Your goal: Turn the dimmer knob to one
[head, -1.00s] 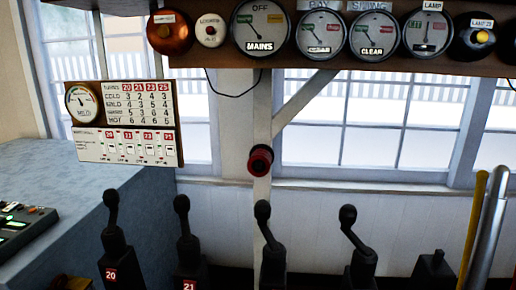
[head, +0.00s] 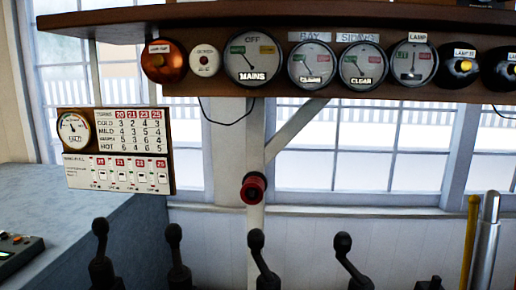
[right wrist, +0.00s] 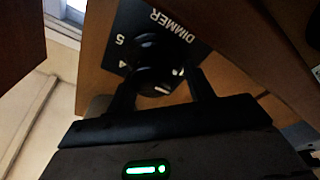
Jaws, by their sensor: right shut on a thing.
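The dimmer knob (right wrist: 155,52) is a round black knob on a dark plate (right wrist: 185,45) lettered DIMMER, which appears upside down in the right wrist view. The digits 5 and 4 show at the plate's left side. A small white mark shows on the knob's near lower side; which number it points at I cannot tell. My right gripper (right wrist: 162,82) is shut on the knob, one finger at each side. The fingers and knob hide part of the plate. Neither gripper shows in the head view, and the dimmer cannot be made out there.
A wooden shelf (head: 300,22) carries several round dials, including a MAINS dial (head: 252,62). A chart board (head: 118,168) hangs at left. Several black levers (head: 257,255) and a red round knob (head: 254,188) stand below. A wooden panel (right wrist: 95,88) surrounds the dimmer plate.

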